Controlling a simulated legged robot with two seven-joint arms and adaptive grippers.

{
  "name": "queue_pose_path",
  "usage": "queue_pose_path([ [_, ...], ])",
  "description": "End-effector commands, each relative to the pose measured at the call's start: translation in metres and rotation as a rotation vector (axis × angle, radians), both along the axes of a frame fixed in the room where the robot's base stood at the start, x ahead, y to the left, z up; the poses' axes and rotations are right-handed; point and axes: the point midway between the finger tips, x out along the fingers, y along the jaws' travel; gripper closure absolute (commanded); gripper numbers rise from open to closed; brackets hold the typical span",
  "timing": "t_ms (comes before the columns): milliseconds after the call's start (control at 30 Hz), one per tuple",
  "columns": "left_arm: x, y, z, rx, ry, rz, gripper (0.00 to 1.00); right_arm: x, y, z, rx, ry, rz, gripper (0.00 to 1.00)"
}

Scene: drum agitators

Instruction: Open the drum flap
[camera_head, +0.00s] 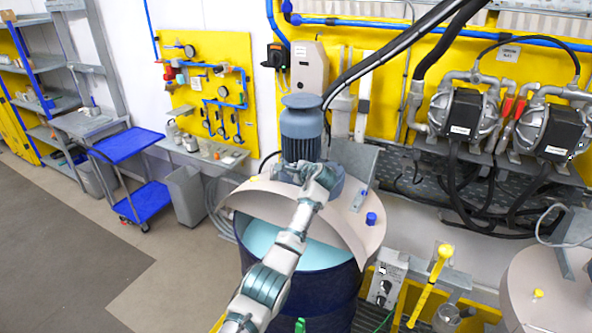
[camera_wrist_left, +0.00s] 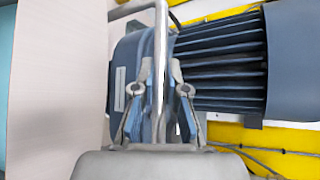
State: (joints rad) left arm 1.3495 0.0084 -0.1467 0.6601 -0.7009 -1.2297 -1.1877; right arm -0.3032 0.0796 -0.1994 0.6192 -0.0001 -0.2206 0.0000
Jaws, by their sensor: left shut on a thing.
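The drum (camera_head: 300,290) is dark blue and stands at the centre of the head view. Its beige flap (camera_head: 345,230) is tilted up at the front, and light blue contents (camera_head: 262,236) show in the gap beneath. My left gripper (camera_head: 320,180) is at the top of the flap, in front of the grey-blue motor (camera_head: 302,130). In the left wrist view my left gripper (camera_wrist_left: 159,92) is shut around a thin metal handle bar (camera_wrist_left: 161,50), with the motor close behind. The flap's beige surface (camera_wrist_left: 60,80) fills the left of that view. My right gripper is not seen.
A second drum lid (camera_head: 545,285) is at the lower right. A yellow lever (camera_head: 430,285) and a grey control box (camera_head: 385,278) stand right of the drum. Pumps (camera_head: 465,115) hang on the wall. A blue cart (camera_head: 130,150) stands left; the left floor is clear.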

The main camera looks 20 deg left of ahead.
Motion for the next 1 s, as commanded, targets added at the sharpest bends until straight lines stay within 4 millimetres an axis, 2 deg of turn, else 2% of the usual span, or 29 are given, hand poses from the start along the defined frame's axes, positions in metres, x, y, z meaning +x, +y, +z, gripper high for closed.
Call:
queue_pose_path([
  [233, 0.0, 0.001, 0.002, 0.002, -0.002, 0.002, 1.0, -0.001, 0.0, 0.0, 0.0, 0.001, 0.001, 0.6],
  [267, 0.0, 0.001, 0.002, 0.002, -0.002, 0.002, 0.83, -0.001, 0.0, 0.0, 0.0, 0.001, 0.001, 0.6],
  [300, 0.0, 0.001, 0.002, 0.002, -0.002, 0.002, 0.73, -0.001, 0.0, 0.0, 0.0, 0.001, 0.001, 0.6],
  [367, 0.001, 0.0, 0.001, 0.002, -0.002, 0.002, 0.62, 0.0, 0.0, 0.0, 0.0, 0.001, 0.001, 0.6],
  [767, -0.001, -0.004, 0.002, 0.002, -0.002, 0.0, 0.62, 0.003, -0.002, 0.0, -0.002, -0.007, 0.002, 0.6],
  [1000, -0.024, -0.029, 0.016, 0.001, -0.004, -0.002, 0.62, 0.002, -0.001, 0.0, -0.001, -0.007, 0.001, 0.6],
])
